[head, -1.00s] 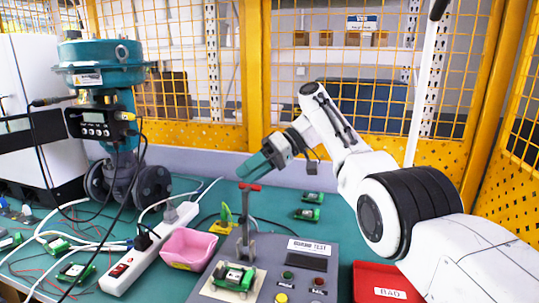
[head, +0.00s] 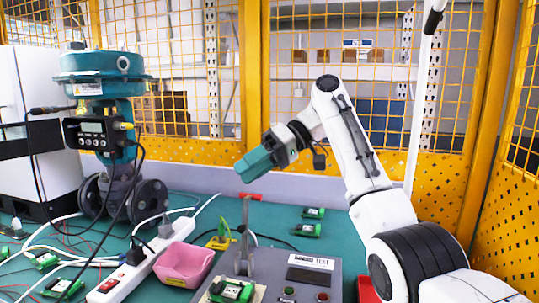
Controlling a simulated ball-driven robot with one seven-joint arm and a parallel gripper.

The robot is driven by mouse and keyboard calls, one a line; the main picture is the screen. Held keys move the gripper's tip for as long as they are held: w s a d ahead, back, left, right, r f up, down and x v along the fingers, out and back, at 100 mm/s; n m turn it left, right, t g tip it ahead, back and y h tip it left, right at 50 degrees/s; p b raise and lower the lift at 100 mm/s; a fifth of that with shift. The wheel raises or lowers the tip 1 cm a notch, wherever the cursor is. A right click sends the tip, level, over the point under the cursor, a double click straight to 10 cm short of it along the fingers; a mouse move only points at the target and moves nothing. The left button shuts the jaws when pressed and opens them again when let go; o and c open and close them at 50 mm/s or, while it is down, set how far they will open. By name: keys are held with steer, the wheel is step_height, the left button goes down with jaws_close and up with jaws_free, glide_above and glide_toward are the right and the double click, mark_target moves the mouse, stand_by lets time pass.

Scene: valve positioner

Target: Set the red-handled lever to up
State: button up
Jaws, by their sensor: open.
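The lever with its red handle (head: 251,196) stands on the grey test panel (head: 318,262), its metal arm (head: 246,230) pointing roughly straight up. The red crossbar is at the top. My teal gripper (head: 246,178) is just above and behind the handle in the picture, pointing down and left. A small gap shows between them, though I cannot tell the depth. The gripper is open and I see nothing in it.
A pink bin (head: 185,262) and a white power strip (head: 150,262) lie left of the panel. A red tray (head: 366,290) is at its right. Green boards (head: 306,230) lie behind on the teal table. A teal valve actuator (head: 103,75) stands at left; yellow mesh fencing closes the back.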

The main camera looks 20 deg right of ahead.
steer(key=s+r, duration=0.5)
steer(key=s, duration=0.5)
steer(key=shift+s+r, duration=0.15)
steer(key=shift+r, duration=0.2)
steer(key=shift+d+p, duration=0.1)
steer(key=shift+p, duration=0.2)
